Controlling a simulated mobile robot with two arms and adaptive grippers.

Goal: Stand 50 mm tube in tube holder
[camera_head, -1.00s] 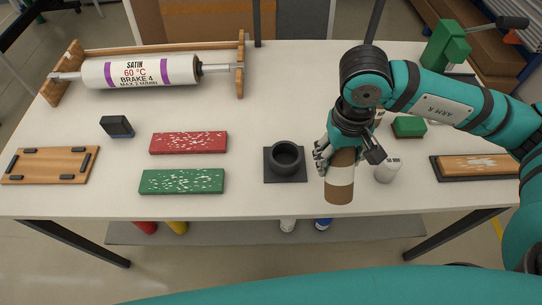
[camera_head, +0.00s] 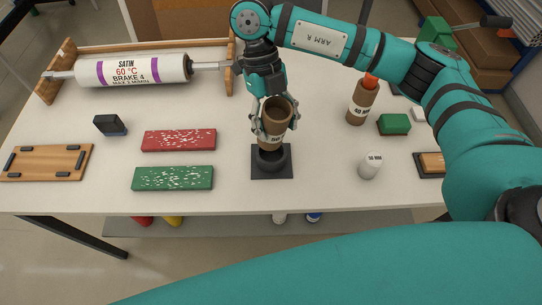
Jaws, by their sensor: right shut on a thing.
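My right gripper (camera_head: 273,128) is shut on a brown cardboard tube (camera_head: 276,109), its open top end facing up toward the camera. A pale label band shows low on the tube, partly hidden by the fingers. The tube holder (camera_head: 285,174), a black ring on a square black base, is directly below in the picture. The tube's lower end overlaps the back of the ring; it looks to be above it, but I cannot tell the exact gap. My left gripper is not in view.
Right of the holder stand a white cylinder (camera_head: 370,166) marked 50 MM and another brown tube (camera_head: 362,102) with an orange top. Red (camera_head: 179,140) and green (camera_head: 173,178) speckled blocks lie left. The roller (camera_head: 132,71) rests at the back left.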

